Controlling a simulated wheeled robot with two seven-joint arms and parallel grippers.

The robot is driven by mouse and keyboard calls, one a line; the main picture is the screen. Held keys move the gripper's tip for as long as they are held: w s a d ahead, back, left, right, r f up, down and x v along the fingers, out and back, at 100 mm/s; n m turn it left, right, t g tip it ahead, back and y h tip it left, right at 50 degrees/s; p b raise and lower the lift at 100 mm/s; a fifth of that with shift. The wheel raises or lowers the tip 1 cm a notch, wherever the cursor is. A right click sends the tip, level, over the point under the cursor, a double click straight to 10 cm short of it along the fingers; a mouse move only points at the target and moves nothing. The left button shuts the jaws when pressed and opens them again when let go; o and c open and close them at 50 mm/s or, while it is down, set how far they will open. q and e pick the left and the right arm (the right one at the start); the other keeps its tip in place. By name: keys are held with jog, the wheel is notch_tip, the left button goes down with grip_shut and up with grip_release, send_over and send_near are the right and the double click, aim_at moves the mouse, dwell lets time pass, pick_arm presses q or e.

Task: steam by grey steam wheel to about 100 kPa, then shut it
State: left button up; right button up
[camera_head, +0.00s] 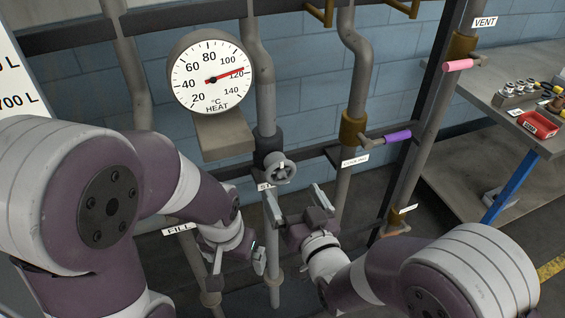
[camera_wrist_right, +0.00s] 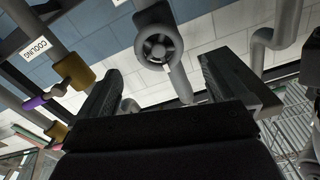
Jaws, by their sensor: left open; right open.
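The grey steam wheel (camera_head: 281,168) sits on a vertical pipe below the dial, its label partly hidden. It also shows in the right wrist view (camera_wrist_right: 158,47), beyond and between the fingers. My right gripper (camera_head: 296,200) is open and empty, just below and in front of the wheel, apart from it. My left gripper (camera_head: 239,262) is open, lower and left of the wheel, near the pipes by the FILL label. The round HEAT dial (camera_head: 212,73) is marked in °C; its red needle points between 100 and 120. I see no kPa dial.
A purple COOLING handle (camera_head: 397,136) is right of the wheel, and a pink VENT handle (camera_head: 458,65) is higher right. Vertical pipes stand close around both grippers. A bench (camera_head: 480,100) with a red box (camera_head: 538,124) is at the right.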

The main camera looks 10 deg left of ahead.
aim_at(277, 165)
jog(key=x, duration=1)
jog(key=shift+w+a+f+p, duration=0.1)
jog(key=shift+w+p, duration=0.1)
jog(key=shift+p, duration=0.2)
jog(key=c, duration=1)
